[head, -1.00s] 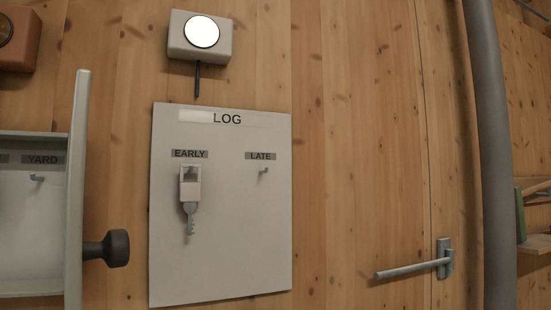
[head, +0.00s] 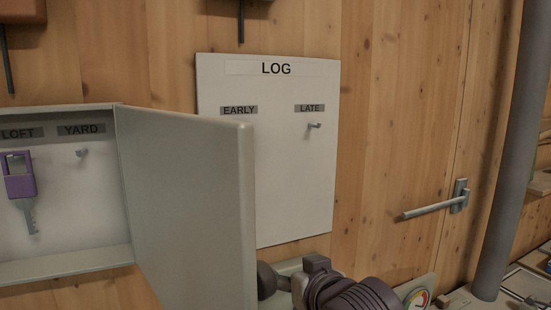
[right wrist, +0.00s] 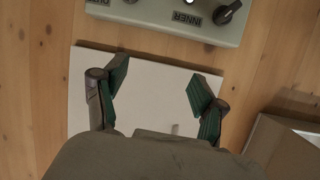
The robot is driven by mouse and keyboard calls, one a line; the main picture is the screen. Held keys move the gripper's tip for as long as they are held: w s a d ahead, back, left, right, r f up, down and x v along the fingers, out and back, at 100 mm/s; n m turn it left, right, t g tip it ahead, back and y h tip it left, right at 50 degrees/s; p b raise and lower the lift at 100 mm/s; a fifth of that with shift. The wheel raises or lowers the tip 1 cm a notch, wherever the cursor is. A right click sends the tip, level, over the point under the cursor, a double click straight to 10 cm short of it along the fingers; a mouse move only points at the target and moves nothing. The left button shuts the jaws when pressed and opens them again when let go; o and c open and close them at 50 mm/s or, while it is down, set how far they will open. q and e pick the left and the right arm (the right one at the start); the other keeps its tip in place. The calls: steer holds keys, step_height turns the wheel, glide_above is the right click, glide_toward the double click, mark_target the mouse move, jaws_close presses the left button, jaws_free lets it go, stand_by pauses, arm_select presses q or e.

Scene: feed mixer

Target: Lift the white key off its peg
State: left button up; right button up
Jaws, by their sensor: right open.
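The white key does not show in the head view; the open cabinet door (head: 190,205) covers the place under the EARLY label (head: 239,110) of the LOG board (head: 290,190). The LATE peg (head: 314,125) is bare. In the right wrist view my right gripper (right wrist: 160,80) is open, its green-padded fingers apart in front of the white board (right wrist: 150,75). A small pale thing (right wrist: 174,128) shows low between the fingers; I cannot tell whether it is the key. My left gripper is in neither view.
A purple key (head: 20,185) hangs under LOFT in the cabinet (head: 75,265); the YARD peg (head: 82,152) is bare. A control box with a dark knob and an INNER label (right wrist: 185,18) sits by the board. A door handle (head: 435,206) is at right.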

steer(key=s+a+r+n+t+y+p, duration=0.1)
steer(key=s+a+r+t, duration=0.15)
steer(key=r, duration=0.85)
steer(key=s+a+r+t+y, duration=0.1)
steer(key=s+r, duration=0.3)
steer(key=r, duration=0.6)
arm_select(q)
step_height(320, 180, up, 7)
steer(key=p, duration=0.6)
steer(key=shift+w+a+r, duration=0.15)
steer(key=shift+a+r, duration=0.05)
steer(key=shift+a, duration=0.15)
arm_select(e)
steer(key=x, duration=1.3)
steer(key=shift+w+r, duration=0.2)
steer(key=shift+w, duration=0.15)
steer(key=shift+a, duration=0.1)
steer(key=c, duration=1.2)
steer(key=shift+r, duration=0.25)
steer(key=shift+r, duration=0.35)
